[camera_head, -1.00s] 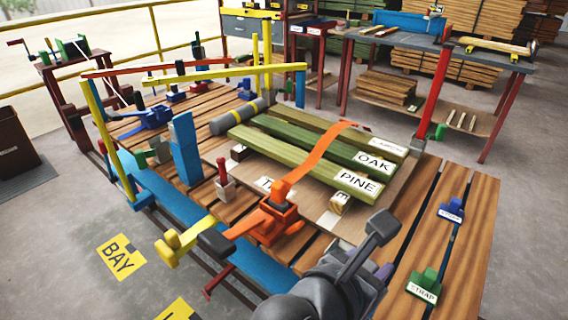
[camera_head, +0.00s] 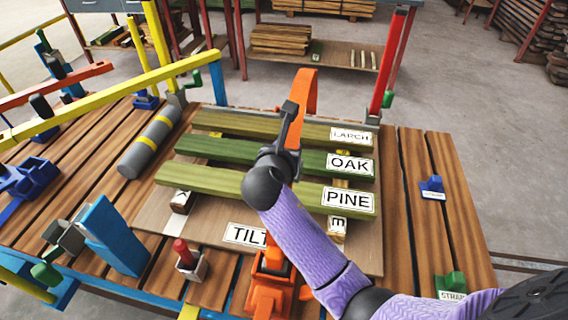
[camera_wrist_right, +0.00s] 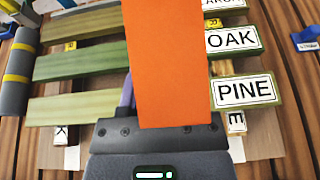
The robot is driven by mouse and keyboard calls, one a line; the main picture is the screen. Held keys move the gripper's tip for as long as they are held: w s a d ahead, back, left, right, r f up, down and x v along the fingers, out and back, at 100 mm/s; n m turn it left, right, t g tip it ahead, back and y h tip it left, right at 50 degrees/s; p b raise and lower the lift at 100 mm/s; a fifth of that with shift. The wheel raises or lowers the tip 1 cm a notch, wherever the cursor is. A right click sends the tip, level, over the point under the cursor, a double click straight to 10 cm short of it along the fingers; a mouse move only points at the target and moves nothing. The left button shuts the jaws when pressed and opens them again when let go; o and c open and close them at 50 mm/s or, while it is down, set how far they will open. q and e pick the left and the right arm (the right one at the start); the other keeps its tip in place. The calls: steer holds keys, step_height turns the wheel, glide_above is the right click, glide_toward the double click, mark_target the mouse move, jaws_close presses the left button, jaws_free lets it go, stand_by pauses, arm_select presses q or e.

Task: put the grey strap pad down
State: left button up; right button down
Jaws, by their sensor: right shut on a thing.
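My right gripper (camera_head: 291,118) is above the green timbers. It is shut on the orange strap (camera_head: 307,88), which stands up beyond the jaws. In the right wrist view, the strap (camera_wrist_right: 168,65) fills the middle and hides what lies behind it. I cannot make out a separate grey pad at the jaws. A grey roll with yellow bands (camera_head: 150,143) lies left of the timbers, apart from the gripper. Below the gripper are the LARCH timber (camera_head: 240,123), the OAK timber (camera_head: 225,149) and the PINE timber (camera_head: 210,179). My left gripper is out of view.
An orange ratchet (camera_head: 268,290) sits at the near edge. A blue block (camera_head: 113,235) and a red-handled piece (camera_head: 185,255) stand left of it. A red post (camera_head: 388,68) rises at the back right. The right planks are mostly clear, with a green STRAP block (camera_head: 452,284).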

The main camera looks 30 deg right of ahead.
arm_select(q)
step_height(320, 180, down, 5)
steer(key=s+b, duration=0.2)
steer(key=b, duration=0.4)
arm_select(e)
steer(key=d+f, duration=0.1)
steer(key=f, duration=0.3)
steer(key=w+d+f, duration=0.1)
steer(key=f, duration=0.2)
steer(key=w+d+f, duration=0.1)
steer(key=f, duration=0.3)
steer(key=shift+w+f, duration=0.15)
steer(key=shift+f, duration=0.15)
steer(key=shift+r, duration=0.25)
steer(key=shift+f, duration=0.15)
steer(key=shift+c, duration=1.4)
jaws_free()
arm_select(q)
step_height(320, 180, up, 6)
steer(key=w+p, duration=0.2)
steer(key=p, duration=0.3)
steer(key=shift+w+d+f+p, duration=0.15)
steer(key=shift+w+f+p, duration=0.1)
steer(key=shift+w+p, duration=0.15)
arm_select(e)
steer(key=v, duration=1.2)
